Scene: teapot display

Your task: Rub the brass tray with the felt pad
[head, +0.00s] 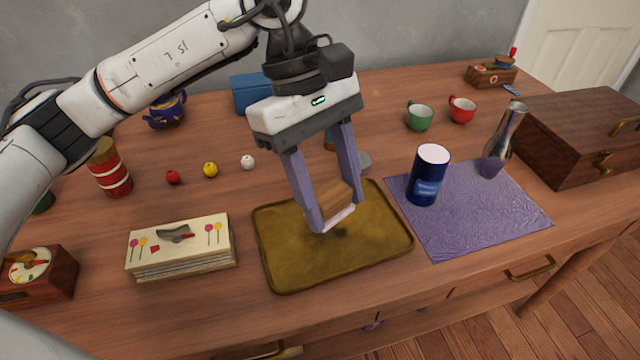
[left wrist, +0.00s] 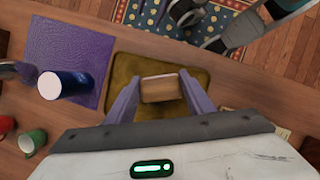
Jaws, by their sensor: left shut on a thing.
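The brass tray (head: 290,270) lies flat on the wooden table, dull gold with darker patches. It also shows in the left wrist view (left wrist: 196,78). My left gripper (head: 338,215) is over the middle of the tray, pointing down, shut on the felt pad (head: 334,203). The pad has a brown wooden back and a pale underside. Its wooden back shows between the fingers in the left wrist view (left wrist: 160,87). The pad is at or just above the tray surface; I cannot tell whether it touches.
Right of the tray, a purple cloth (head: 470,235) bears a blue can (head: 428,178) and a silver vase (head: 503,140). A stack of painted cards or books (head: 180,250) lies left of the tray. Small balls, cups (head: 420,117) and a wooden chest (head: 580,130) stand farther out.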

